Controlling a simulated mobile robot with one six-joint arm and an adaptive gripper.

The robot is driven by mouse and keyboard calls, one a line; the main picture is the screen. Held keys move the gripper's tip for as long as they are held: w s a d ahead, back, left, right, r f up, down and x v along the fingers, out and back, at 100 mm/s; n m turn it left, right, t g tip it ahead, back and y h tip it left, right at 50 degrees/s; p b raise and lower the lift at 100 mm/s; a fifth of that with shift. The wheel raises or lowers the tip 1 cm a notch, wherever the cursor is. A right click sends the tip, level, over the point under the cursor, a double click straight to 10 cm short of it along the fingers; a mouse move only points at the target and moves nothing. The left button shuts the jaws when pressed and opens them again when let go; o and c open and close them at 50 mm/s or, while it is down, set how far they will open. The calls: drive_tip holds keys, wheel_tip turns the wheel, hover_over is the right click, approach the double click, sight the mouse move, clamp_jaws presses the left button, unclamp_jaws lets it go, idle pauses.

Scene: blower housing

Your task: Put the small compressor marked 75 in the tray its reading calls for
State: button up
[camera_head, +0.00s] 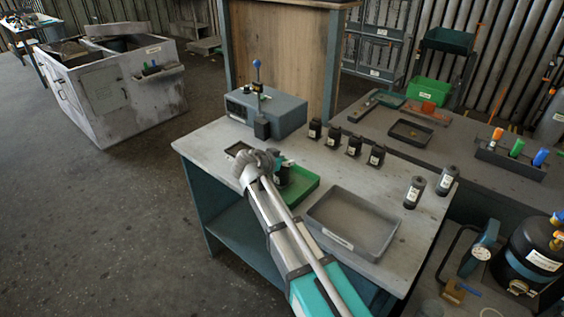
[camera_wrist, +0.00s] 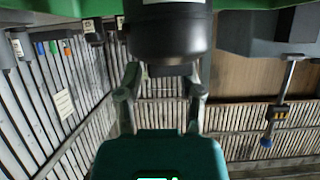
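A dark cylindrical compressor (camera_wrist: 168,35) with a white label fills the top middle of the wrist view. My gripper (camera_wrist: 162,80) has its two fingers at either side of its narrower end and seems shut on it. In the head view my gripper (camera_head: 278,160) is over the green tray (camera_head: 306,192), with the compressor partly hidden by it. I cannot tell whether the compressor touches the tray floor. Its number is not readable. A grey tray (camera_head: 352,222) beside the green one is empty. A grey-blue test box (camera_head: 282,112) stands at the bench's back.
Several small black labelled units (camera_head: 354,145) stand in a row along the bench's back right edge. Two grey cylinders (camera_head: 414,192) stand at the right. A small dark-rimmed plate (camera_head: 237,149) lies at the left. The bench's left corner (camera_head: 203,146) is clear.

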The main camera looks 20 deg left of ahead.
drive_tip(key=o, duration=0.5)
drive_tip(key=shift+s+a+f, duration=0.15)
drive_tip(key=shift+a+f, duration=0.4)
drive_tip(key=shift+f, duration=0.15)
drive_tip(key=shift+a+f, duration=0.1)
drive_tip(key=shift+a, duration=0.1)
drive_tip(key=shift+s+a+r+p, duration=0.35)
drive_tip(key=shift+s+p, duration=0.15)
drive_tip(key=shift+p, duration=0.05)
drive_tip(key=p+v, duration=0.5)
drive_tip(key=v, duration=0.5)
drive_tip(key=shift+w+r, duration=0.2)
drive_tip(key=shift+r, duration=0.1)
